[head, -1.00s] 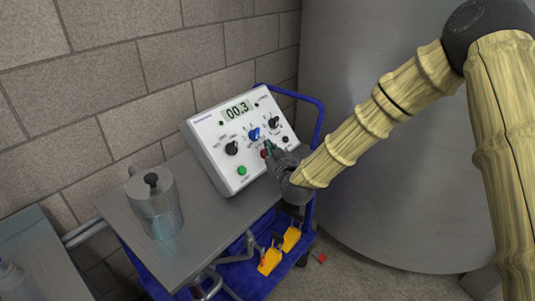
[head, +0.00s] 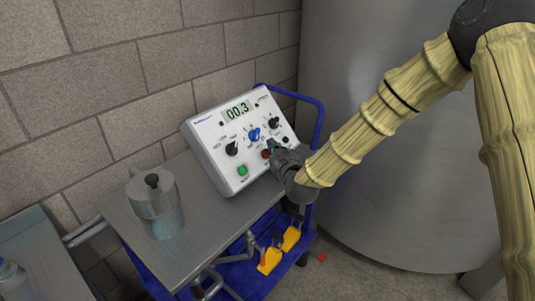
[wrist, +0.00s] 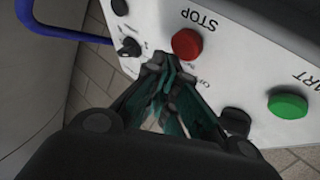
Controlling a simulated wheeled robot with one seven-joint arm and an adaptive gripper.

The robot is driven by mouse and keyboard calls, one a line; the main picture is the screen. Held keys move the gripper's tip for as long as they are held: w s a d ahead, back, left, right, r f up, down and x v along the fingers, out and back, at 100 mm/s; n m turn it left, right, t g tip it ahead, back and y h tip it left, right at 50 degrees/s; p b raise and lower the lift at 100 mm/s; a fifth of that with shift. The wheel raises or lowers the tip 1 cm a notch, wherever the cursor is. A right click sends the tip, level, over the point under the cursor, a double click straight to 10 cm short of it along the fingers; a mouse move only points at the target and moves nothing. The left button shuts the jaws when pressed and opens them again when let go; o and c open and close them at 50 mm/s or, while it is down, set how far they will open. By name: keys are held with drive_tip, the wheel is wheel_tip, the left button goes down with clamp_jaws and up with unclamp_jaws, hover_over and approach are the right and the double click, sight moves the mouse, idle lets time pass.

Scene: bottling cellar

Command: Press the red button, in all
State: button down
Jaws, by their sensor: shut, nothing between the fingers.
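The red button (head: 266,154) sits on the sloped front of a white control box (head: 206,150). In the wrist view the red button (wrist: 187,43) is a round cap beside the word STOP, fully uncovered. My gripper (head: 273,147) is shut and empty, with its fingertips close to the red button in the head view. In the wrist view the fingertips (wrist: 158,63) are just below and left of the button in the picture. I cannot tell the exact gap to the panel. The display (head: 238,111) reads 00.3.
A green button (head: 242,171), marked START in the wrist view, and several knobs, one blue (head: 254,134), share the panel. The box stands on a metal-topped blue cart (head: 205,212) with a moka pot (head: 157,207). A large steel tank (head: 400,180) stands to the right.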

drive_tip(key=shift+r, duration=0.15)
drive_tip(key=s+d+r+p, duration=0.2)
drive_tip(key=d+r, duration=0.1)
drive_tip(key=shift+s+r, duration=0.1)
idle(0.4)
idle(0.5)
